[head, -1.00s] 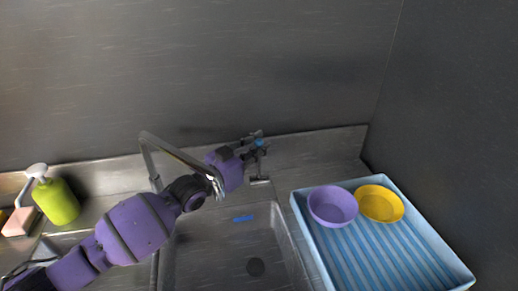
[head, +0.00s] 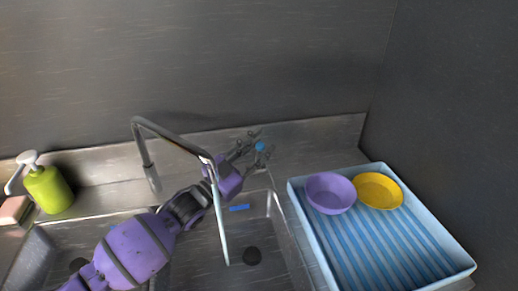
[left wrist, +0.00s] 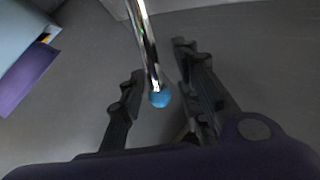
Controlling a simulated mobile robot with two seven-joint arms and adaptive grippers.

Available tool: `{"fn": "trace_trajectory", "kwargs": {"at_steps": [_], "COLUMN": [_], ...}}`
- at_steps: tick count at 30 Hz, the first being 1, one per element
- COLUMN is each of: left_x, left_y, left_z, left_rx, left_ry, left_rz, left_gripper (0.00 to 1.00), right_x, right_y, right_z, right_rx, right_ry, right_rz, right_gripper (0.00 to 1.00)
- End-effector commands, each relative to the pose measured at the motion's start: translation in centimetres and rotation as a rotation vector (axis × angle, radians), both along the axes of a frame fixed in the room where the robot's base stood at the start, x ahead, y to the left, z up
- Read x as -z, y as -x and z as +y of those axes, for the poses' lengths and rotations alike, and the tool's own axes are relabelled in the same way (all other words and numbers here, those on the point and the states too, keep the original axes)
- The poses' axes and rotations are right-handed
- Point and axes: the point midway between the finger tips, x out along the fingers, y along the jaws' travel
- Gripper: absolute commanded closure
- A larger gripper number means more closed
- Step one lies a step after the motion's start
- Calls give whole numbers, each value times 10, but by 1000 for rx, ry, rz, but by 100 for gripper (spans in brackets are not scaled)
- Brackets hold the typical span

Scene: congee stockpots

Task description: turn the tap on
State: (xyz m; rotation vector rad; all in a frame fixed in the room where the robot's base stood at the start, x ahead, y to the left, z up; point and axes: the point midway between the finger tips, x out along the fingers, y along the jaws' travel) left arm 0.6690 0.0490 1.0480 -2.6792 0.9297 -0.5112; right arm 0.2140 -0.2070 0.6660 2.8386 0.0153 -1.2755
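The tap's chrome spout (head: 172,137) arches over the sink, and a pale stream of water (head: 222,230) falls from its end into the basin. The tap's lever has a blue tip (head: 260,146) near the back wall; in the left wrist view the chrome lever (left wrist: 148,45) ends in a blue ball (left wrist: 160,98). My left gripper (head: 257,143) reaches behind the spout to the lever. Its fingers (left wrist: 158,62) are apart, one on each side of the lever, with gaps visible. The lever's base is mostly hidden. My right gripper is not in view.
A light blue ribbed tray (head: 385,255) stands right of the sink, holding a purple bowl (head: 330,193) and a yellow bowl (head: 378,191). A green soap bottle (head: 48,190) and a pink sponge (head: 12,210) stand at the left. The metal walls bound the counter.

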Motion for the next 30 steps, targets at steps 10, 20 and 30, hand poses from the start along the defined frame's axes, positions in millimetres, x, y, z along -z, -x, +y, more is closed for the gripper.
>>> {"fn": "trace_trajectory", "kwargs": {"at_steps": [10, 20, 30], "left_x": [8, 24, 30], "left_y": [9, 59, 88], "left_z": [8, 51, 76], "left_rx": [-2, -3, -1], "left_ry": [-1, -3, -1], "left_rz": [9, 8, 4], "left_gripper": [69, 69, 69], "right_x": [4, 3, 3], "right_y": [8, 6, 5], "right_z": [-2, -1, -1], "right_rx": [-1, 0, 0], "right_ry": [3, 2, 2], "right_rz": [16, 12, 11], "right_gripper": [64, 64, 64]}}
